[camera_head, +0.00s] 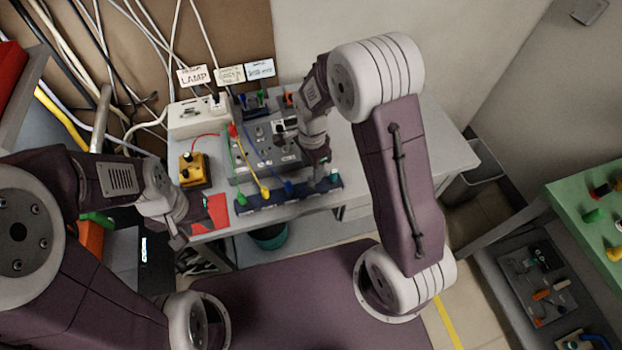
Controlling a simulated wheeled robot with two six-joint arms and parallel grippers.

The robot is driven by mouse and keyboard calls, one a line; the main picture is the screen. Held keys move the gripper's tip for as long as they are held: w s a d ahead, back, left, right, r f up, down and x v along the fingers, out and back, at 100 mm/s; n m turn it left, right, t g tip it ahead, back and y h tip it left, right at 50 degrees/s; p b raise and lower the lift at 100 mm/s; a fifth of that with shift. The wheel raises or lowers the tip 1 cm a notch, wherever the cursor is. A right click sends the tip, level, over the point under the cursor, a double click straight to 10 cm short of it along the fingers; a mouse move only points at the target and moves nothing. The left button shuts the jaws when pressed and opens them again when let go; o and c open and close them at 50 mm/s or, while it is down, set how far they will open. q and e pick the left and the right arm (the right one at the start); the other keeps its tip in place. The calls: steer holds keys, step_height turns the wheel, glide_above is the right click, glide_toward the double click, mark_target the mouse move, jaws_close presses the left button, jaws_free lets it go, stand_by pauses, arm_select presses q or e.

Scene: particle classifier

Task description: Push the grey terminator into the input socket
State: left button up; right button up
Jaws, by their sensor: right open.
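A grey panel box (268,152) with knobs and sockets stands on the bench. My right gripper (287,127) is over the right side of this box, and its wrist hides part of the box. My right gripper is open. I cannot make out the grey terminator or tell which socket is the input; they are too small or hidden behind my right gripper. My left gripper (184,232) is low at the bench's front left edge, near a red sheet (212,212), away from the grey box. Its fingers are too unclear to tell open from shut.
A yellow box (194,170) and a white power box (197,118) stand left of the grey box. Green, yellow and blue leads cross to a dark blue front strip (262,198). Labels and hanging cables are behind. A green board (590,215) is at the far right.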

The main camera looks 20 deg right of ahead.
steer(key=f, duration=0.4)
steer(key=shift+s+f, duration=0.1)
steer(key=shift+s, duration=0.25)
steer(key=shift+w+f, duration=0.2)
steer(key=shift+f, duration=0.3)
steer(key=shift+s+r, duration=0.1)
jaws_close()
step_height(320, 180, up, 4)
steer(key=shift+f, duration=0.1)
steer(key=s+d+r, duration=0.5)
steer(key=d+r, duration=0.2)
steer(key=d, duration=0.3)
steer(key=shift+s+d, duration=0.15)
steer(key=shift+d, duration=0.05)
steer(key=shift+r, duration=0.1)
